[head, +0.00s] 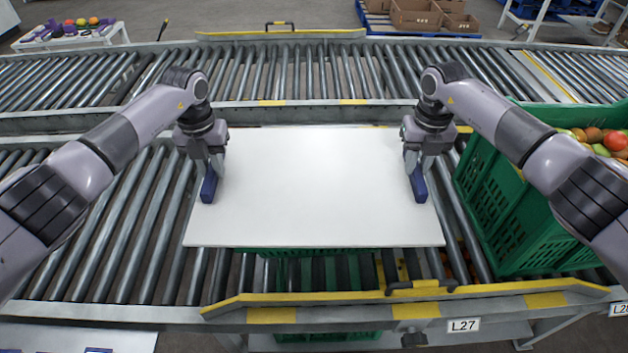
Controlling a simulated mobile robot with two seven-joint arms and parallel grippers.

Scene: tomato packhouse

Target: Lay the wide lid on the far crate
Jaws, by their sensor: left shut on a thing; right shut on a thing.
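The wide lid (315,195) is a flat white rectangular panel, roughly level over the near roller conveyor. My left gripper (209,185) is shut on its left edge, and my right gripper (416,185) is shut on its right edge. A strip of a green crate (310,251) shows just below the lid's near edge; the lid hides the rest of it. I cannot tell whether the lid touches this crate or hangs above it. Which crate is the far one is not clear from this view.
A green crate (510,215) full of red, orange and green fruit stands to the right, close to my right arm. A yellow-and-grey rail (390,295) with a black handle runs along the front. A second roller conveyor (290,72) lies behind. Bare rollers (115,215) are free at left.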

